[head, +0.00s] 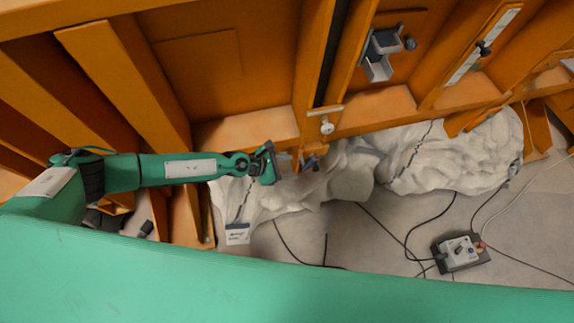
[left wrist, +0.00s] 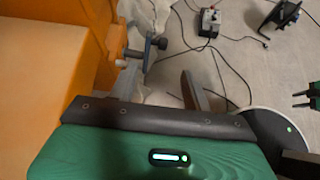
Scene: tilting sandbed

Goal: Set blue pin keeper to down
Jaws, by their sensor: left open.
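A small blue-grey fitting with a dark knob (head: 310,162) sticks out from the lower edge of the orange structure; I take it for the blue pin keeper. In the left wrist view, a grey bracket with a dark knob (left wrist: 158,43) stands out from the orange wall, apparently the same fitting. Whether it is up or down I cannot tell. My left gripper (head: 285,161) is open just to the left of it in the head view. In the wrist view its fingers (left wrist: 160,84) are apart, with the knob beyond them and nothing visibly held.
Orange ribs and panels fill the back. A blue-grey bracket (head: 384,42) is higher up. Pale crumpled sheeting (head: 455,155) lies below. A control box (head: 459,251) with cables stands on the floor. Dark prongs (left wrist: 300,98), possibly my right gripper, show at the wrist view's edge.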

